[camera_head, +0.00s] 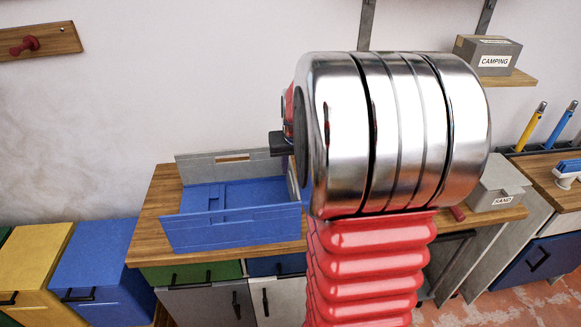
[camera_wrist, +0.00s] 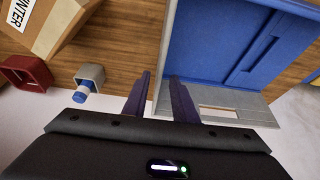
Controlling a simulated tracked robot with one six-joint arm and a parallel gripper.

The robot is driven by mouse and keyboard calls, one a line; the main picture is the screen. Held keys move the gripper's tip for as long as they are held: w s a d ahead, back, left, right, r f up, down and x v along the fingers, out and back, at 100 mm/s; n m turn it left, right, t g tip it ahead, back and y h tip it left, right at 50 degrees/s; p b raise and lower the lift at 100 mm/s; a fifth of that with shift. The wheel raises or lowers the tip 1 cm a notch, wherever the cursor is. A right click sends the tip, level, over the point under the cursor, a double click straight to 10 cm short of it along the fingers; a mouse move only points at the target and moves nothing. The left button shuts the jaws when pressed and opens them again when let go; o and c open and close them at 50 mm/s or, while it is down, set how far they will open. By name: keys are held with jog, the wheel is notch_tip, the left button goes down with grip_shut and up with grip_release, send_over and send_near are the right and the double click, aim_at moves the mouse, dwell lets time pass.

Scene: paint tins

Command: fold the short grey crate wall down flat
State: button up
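The crate stands on the wooden worktop in the head view, with a blue floor and an upright blue front wall (camera_head: 232,232). Its long grey back wall (camera_head: 195,168) stands up and has a handle slot. The short grey wall (camera_head: 292,182) at the right end stands up, mostly hidden behind my arm. In the wrist view the short grey wall (camera_wrist: 164,50) shows as a narrow strip beside the blue crate floor (camera_wrist: 215,45). My gripper (camera_wrist: 160,76) is open, its two fingers apart with that strip between them in the picture. I cannot tell whether they touch it.
In the wrist view a cardboard box (camera_wrist: 50,22), a red holder (camera_wrist: 28,74) and a grey block with a blue piece (camera_wrist: 88,82) stand beside the crate. The worktop (camera_head: 160,197) left of the crate is bare.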

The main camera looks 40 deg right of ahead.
jog(key=shift+w+d+f, duration=0.1)
jog(key=shift+f, duration=0.35)
grip_shut()
dwell(1.1)
